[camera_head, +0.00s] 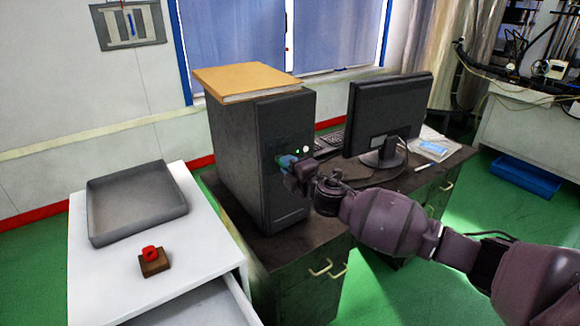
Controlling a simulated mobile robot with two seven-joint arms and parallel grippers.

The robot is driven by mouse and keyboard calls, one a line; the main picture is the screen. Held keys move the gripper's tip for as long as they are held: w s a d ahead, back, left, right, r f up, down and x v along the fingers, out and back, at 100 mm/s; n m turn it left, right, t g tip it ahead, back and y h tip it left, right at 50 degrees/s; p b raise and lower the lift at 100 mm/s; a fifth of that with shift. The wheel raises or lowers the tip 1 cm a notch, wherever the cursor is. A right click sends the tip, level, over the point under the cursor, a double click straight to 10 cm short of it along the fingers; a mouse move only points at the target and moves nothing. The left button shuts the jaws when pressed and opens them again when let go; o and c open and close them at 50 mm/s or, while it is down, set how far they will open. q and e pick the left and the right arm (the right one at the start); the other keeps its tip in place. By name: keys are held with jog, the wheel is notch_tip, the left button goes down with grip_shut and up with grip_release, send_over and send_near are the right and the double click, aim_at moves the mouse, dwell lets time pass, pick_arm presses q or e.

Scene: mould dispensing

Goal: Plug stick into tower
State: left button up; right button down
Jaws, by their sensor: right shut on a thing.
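The black computer tower (238,150) stands upright on the dark desk, with a tan board or book (246,81) lying on top. My right gripper (294,170) is at the tower's front panel, below small green and white lights (305,149). It is shut on a small blue-teal stick (286,160), whose far end is at or against the panel. I cannot tell whether the stick is in the port, as the gripper hides part of it. My left gripper is not in view.
A monitor (388,112) stands on the desk (298,243), right of my gripper, with a keyboard (330,139) behind. On the left, a white cabinet (100,275) bears a grey tray (135,200) and a small brown block with a red ring (153,262).

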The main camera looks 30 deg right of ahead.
jog(key=shift+w, duration=0.15)
jog(key=c, duration=1)
grip_release()
jog(key=s, duration=0.3)
jog(key=s+d, duration=0.1)
jog(key=s, duration=0.6)
jog(key=shift+s+d, duration=0.2)
jog(key=shift+s, duration=0.2)
